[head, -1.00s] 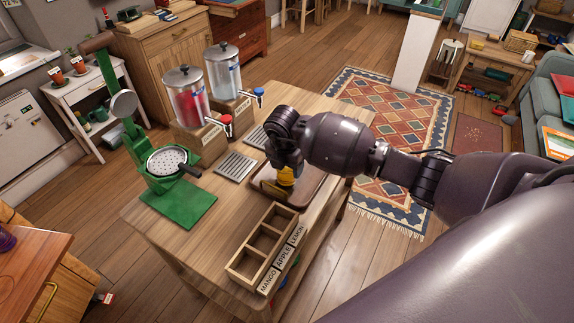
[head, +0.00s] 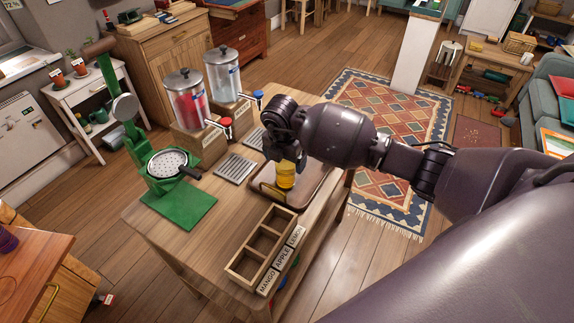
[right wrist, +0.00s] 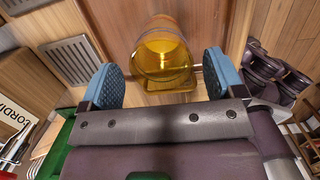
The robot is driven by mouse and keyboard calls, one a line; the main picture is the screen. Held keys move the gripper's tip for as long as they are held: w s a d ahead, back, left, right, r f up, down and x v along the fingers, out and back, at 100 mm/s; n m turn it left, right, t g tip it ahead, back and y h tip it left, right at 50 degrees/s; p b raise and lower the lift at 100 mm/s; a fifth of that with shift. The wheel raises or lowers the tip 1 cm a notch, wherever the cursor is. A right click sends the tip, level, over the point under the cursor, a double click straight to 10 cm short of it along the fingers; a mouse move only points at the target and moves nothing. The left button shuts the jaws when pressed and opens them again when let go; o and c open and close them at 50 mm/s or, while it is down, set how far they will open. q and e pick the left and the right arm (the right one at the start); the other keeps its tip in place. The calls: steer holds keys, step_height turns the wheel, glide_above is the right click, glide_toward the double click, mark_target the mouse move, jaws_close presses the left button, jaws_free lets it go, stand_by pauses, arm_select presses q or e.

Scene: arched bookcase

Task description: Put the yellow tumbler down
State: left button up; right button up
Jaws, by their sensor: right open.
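The yellow tumbler (head: 286,176) stands upright on the brown tray (head: 262,192) on the wooden table. My right gripper (head: 289,158) is just above and behind it, partly hiding its top. In the right wrist view the see-through yellow tumbler (right wrist: 163,50) shows ahead of my right gripper (right wrist: 162,78), in line with the gap between the two blue finger pads. The pads are spread wide, with clear space on both sides of the tumbler. My left gripper is not in view.
A wooden box (head: 239,267) with compartments labelled mango, apple and lemon stands in front of the tray. Left of it are a green press (head: 188,208) and a metal drip grate (head: 236,167). Red (head: 187,101) and clear (head: 223,73) drink dispensers stand behind.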

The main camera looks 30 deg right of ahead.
step_height(320, 180, up, 8)
steer(key=p, duration=0.1)
steer(key=shift+s+a, duration=0.3)
steer(key=shift+a, duration=0.15)
